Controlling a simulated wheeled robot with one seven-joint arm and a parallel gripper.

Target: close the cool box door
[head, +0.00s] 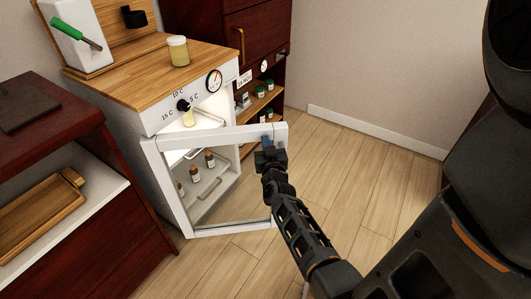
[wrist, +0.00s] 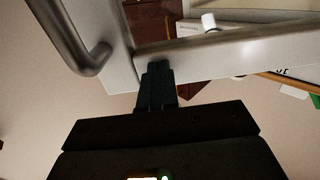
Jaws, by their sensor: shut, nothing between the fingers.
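The cool box (head: 150,119) is a white cabinet with a wooden top, a dial and a knob on its front. Its white-framed glass door (head: 216,133) stands ajar, swung out toward me, and the lit inside shows above and through it. My gripper (head: 268,143) is shut and empty at the upper right corner of the door frame, seemingly at or against it. In the wrist view the fingers (wrist: 157,88) reach the pale door frame (wrist: 220,45); contact is hard to tell. A grey bar handle (wrist: 82,45) shows at upper left there.
Small brown bottles (head: 195,173) stand inside the cool box. A jar (head: 178,51) sits on its top. A dark red cabinet with a wooden tray (head: 42,203) stands at left. A dark red shelf unit (head: 268,60) stands behind. The wooden floor (head: 345,170) at right is clear.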

